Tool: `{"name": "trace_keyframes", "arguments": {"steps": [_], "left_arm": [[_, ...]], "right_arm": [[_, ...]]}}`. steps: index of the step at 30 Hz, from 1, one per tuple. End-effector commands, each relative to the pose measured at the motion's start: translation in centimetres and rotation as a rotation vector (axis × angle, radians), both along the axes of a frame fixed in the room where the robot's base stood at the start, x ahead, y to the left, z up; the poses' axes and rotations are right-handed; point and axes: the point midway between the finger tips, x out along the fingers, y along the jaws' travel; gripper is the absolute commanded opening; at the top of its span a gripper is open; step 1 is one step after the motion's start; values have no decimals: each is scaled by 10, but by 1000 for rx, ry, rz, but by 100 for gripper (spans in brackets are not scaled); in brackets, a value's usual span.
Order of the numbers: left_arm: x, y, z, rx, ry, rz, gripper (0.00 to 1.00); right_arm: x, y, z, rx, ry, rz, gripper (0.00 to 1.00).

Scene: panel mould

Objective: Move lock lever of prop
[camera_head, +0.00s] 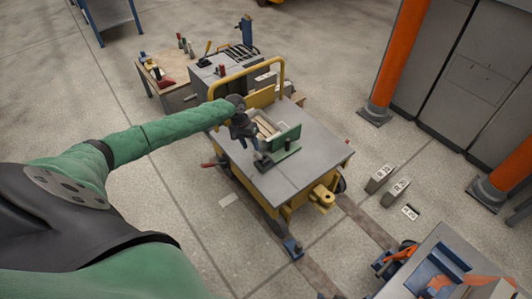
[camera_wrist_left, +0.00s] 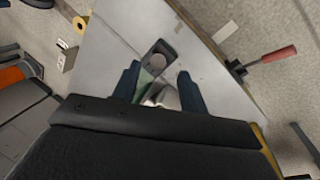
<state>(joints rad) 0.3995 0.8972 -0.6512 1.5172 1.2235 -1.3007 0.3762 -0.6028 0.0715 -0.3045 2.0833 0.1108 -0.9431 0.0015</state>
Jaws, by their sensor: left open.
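My left gripper (camera_head: 247,138) reaches from the left over the grey top of a yellow cart (camera_head: 310,170), just left of a green upright plate (camera_head: 287,138) on a green base. In the left wrist view my left gripper (camera_wrist_left: 158,72) is open, with one dark blue finger on each side of a small grey and green part (camera_wrist_left: 158,58). I cannot tell whether the fingers touch it. Whether this part is the prop's lock lever is unclear; its lower portion is hidden by the gripper. My right gripper does not show.
A red-handled lever (camera_wrist_left: 270,57) sticks out from the cart's side; it also shows in the head view (camera_head: 212,164). A yellow rail (camera_head: 250,70) rises behind the cart top. Grey labelled blocks (camera_head: 381,178) stand on the floor at right, near orange posts (camera_head: 400,55).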

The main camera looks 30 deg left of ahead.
Motion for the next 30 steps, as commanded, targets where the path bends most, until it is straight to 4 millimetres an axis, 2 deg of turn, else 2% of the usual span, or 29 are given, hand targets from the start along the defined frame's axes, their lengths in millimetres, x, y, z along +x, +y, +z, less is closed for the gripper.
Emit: {"name": "trace_keyframes", "arguments": {"steps": [4, 8, 21, 30], "left_arm": [[3, -1, -1, -3, 1, 45, 43], [3, -4, -10, -3, 2, 49, 43], [5, -20, -65, -2, 2, 47, 43], [5, -22, -74, -1, 1, 47, 43]], "right_arm": [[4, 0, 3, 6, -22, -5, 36], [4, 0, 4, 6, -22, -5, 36], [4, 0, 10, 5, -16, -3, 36], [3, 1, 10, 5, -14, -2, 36]]}}
